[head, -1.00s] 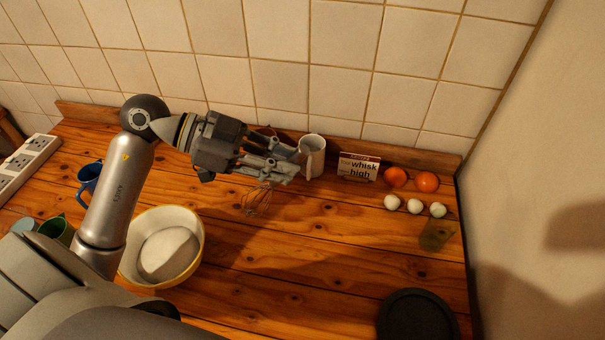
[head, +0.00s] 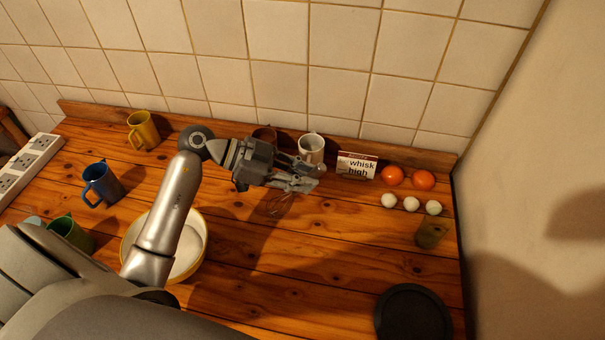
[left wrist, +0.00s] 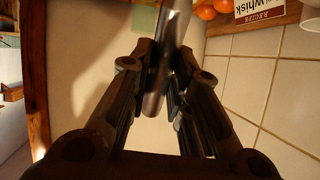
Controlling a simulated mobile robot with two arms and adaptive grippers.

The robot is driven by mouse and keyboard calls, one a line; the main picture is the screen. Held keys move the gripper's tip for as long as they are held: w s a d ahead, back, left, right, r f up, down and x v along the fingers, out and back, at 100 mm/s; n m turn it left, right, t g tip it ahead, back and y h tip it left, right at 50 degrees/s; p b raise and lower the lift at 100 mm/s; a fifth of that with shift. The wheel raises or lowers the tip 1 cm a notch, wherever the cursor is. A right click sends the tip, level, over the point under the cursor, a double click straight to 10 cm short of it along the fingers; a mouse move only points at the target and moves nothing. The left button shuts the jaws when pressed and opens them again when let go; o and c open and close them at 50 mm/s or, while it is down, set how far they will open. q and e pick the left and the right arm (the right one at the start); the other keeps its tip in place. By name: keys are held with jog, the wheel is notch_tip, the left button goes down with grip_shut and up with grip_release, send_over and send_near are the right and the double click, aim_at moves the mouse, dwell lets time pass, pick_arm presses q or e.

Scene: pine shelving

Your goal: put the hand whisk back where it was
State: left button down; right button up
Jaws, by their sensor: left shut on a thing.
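My left gripper (head: 312,180) is above the back part of the wooden counter, in front of the white mug. It is shut on the hand whisk. The whisk's thin wire loops (head: 279,206) show faintly below the gripper in the head view, over the planks. In the left wrist view the whisk's shiny metal handle (left wrist: 167,55) sits between the two fingers (left wrist: 165,85). Most of the handle is hidden in the head view. I cannot tell how far the whisk is above the counter. My right gripper is not in view.
A white mug (head: 312,145) and a card reading "whisk high" (head: 357,167) stand near the back edge. Oranges (head: 423,180), eggs (head: 411,204) and a greenish glass (head: 431,233) are to the right. A bowl (head: 201,261) is partly behind my arm. The middle front counter is clear.

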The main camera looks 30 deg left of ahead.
pick_arm(q)
jog(key=shift+f, duration=0.15)
jog(key=c, duration=1.3)
grip_release()
jog(key=shift+c, duration=0.2)
jog(key=shift+a, duration=0.2)
jog(key=b+v, duration=0.2)
jog(key=v, duration=1)
jog(key=shift+d+b, duration=0.15)
jog(key=shift+b, duration=0.25)
